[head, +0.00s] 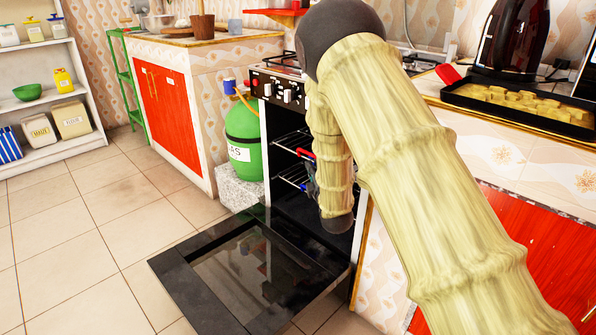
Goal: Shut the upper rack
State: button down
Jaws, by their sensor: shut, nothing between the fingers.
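The oven (276,112) stands open, its door (185,275) folded down flat in front. The upper rack (290,139) shows as thin metal bars inside the dark cavity, left of my forearm. A lower rack (292,178) shows below it. My arm hides the right part of both racks, so I cannot tell how far the upper one is pulled out. My gripper (309,186) is at the oven's mouth, mostly hidden beside my forearm, near the lower rack. It is shut and empty. I cannot tell if it touches a rack.
A green gas bottle (243,140) stands on a stone block (238,188) left of the oven. A counter with a black tray (520,105) of pale pieces is at right. Tiled floor (80,240) is clear at left.

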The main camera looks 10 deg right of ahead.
jog(key=shift+w+d+r, duration=0.1)
jog(key=shift+w+d, duration=0.45)
jog(key=shift+d, duration=0.35)
jog(key=shift+a, duration=0.1)
